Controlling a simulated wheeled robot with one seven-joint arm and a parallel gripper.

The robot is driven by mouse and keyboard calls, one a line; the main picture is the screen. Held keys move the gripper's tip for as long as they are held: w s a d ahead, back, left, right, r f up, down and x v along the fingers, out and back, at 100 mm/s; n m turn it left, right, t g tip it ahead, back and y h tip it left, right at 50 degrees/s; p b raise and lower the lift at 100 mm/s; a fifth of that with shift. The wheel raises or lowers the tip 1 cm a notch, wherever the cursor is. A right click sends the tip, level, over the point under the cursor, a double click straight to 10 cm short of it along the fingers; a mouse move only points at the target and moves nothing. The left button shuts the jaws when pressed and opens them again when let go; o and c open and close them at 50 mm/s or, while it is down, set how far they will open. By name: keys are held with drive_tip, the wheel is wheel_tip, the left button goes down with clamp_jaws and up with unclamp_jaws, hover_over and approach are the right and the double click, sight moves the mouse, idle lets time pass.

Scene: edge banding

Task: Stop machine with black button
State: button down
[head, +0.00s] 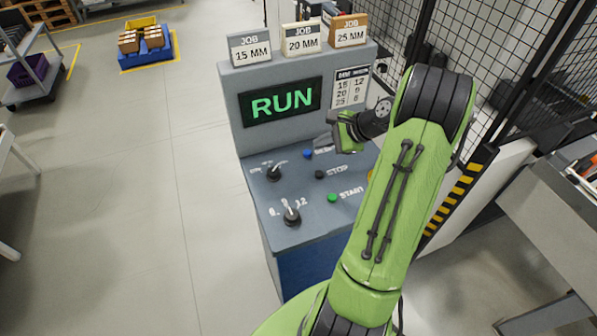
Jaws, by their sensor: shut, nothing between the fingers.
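The black button (320,174) sits on the sloped panel of the grey control console (240,185), beside the label STOP. The console's screen (280,101) reads RUN in green. My gripper (322,143) is shut and empty, above the panel and a little above the black button in the picture, apart from it as far as I can tell. A blue button (308,154) lies close to the gripper tip. A green button (333,198) marked START is below the black one.
Two rotary knobs (291,216) stand on the panel's left side. JOB cards (250,48) stand on top of the console. A wire mesh fence (490,60) and a striped post (452,200) are at the right.

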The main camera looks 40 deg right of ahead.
sight(322, 175)
wheel_tip(322, 175, down, 9)
drive_tip(key=b, duration=0.7)
drive_tip(key=shift+s+d+r+b, duration=0.15)
drive_tip(key=shift+r+b, duration=0.05)
drive_tip(key=shift+b, duration=0.15)
drive_tip(key=shift+f, duration=0.2)
idle(1.4)
drive_tip(key=shift+f, duration=0.85)
idle(0.5)
drive_tip(key=shift+r+p, duration=0.8)
drive_tip(key=shift+r, duration=0.1)
